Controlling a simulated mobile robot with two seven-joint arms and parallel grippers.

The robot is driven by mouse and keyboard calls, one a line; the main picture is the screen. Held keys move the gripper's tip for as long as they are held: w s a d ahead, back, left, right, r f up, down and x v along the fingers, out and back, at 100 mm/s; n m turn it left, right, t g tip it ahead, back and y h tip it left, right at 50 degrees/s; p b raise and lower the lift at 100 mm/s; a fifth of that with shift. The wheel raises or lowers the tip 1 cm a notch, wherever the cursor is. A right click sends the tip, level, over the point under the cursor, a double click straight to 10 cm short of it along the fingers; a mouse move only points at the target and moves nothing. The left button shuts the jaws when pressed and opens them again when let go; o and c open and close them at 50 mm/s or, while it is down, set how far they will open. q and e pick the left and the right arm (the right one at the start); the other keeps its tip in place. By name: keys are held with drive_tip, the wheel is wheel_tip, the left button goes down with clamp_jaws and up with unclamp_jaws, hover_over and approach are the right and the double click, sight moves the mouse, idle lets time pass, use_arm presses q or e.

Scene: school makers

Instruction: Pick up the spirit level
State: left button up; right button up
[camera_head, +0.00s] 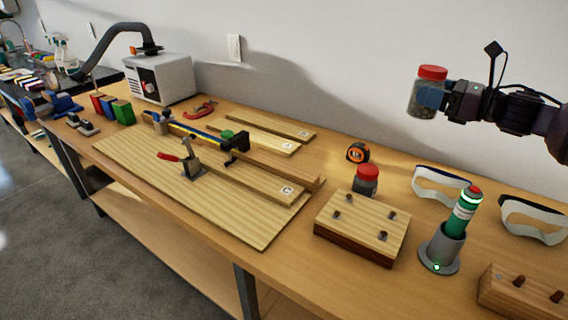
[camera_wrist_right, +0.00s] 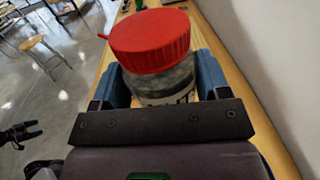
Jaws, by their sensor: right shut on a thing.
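My right gripper (camera_head: 431,97) is shut on a clear jar with a red lid (camera_head: 432,73), held upright well above the table at the right. In the right wrist view the jar (camera_wrist_right: 152,42) sits between the two blue fingers of the gripper (camera_wrist_right: 162,80). I cannot make out a spirit level for certain. A long yellow and blue bar (camera_head: 193,132) with dark end pieces lies across the wooden board and could be a clamp. A small dark shape (camera_wrist_right: 20,133) at the left of the wrist view may be my left gripper; its jaws are unclear.
The bench holds a large board (camera_head: 130,155), a red-handled clamp (camera_head: 190,165), a second red-lidded jar (camera_head: 366,180), a tape measure (camera_head: 358,153), a pegged wooden block (camera_head: 362,228), a green cylinder in a grey holder (camera_head: 440,248) and safety goggles (camera_head: 440,187). The wall is close behind.

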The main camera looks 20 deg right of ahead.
sight(429, 119)
drive_tip(key=f, duration=0.4)
drive_tip(key=s+f+b, duration=0.1)
drive_tip(key=f, duration=0.1)
drive_tip(key=shift+f, duration=0.15)
wheel_tip(429, 119, down, 20)
drive_tip(key=b, duration=0.6)
use_arm(q)
drive_tip(key=shift+m, duration=0.7)
drive_tip(key=f, duration=0.4)
drive_tip(key=shift+s+d+f, duration=0.1)
drive_tip(key=shift+s+d, duration=0.15)
drive_tip(key=shift+d, duration=0.05)
